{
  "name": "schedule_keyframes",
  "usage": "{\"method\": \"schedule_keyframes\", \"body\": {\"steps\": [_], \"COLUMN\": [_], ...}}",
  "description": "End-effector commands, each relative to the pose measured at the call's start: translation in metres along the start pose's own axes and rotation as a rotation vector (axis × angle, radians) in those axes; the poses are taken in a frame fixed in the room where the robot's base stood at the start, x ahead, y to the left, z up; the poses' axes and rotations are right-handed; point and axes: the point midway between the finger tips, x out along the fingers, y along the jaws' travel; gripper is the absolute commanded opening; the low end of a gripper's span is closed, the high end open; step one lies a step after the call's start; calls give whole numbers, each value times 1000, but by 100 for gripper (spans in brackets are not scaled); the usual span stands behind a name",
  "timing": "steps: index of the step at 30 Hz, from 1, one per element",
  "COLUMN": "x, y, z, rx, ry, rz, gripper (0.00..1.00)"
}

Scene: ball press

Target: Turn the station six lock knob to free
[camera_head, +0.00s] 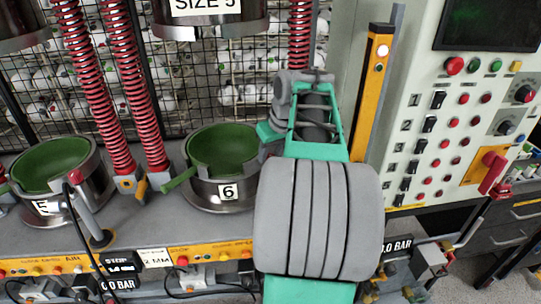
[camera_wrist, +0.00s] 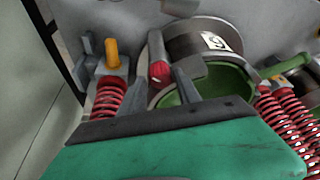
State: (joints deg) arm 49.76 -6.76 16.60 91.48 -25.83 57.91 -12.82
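The station six mould is a steel cup with a green inside (camera_head: 222,150), marked 6, left of my arm. In the wrist view, the same mould (camera_wrist: 215,82) appears upside down. A small red knob (camera_wrist: 160,72) sits beside its rim; I take it for the lock knob, and its setting cannot be read. In the head view my arm hides it. My gripper (camera_wrist: 163,82) has its grey fingers apart, with the red knob showing between and beyond them. Whether either finger touches it is unclear. In the head view the fingertips are hidden behind my arm.
A red spring (camera_wrist: 108,98) with an orange-topped bracket (camera_wrist: 112,53) stands close left of the fingers in the wrist view. More springs (camera_wrist: 285,115) are at right. The yellow post (camera_head: 376,80) and control panel (camera_head: 450,130) stand right of my arm. Station five's mould (camera_head: 60,195) is at left.

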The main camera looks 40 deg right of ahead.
Motion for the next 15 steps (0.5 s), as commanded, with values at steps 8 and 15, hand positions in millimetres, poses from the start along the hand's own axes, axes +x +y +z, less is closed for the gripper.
{"method": "schedule_keyframes", "body": {"steps": [8,15], "x": [9,9], "y": [0,0], "z": [0,0], "rx": [0,0], "ry": [1,2], "rz": [2,2], "gripper": [39,25]}}
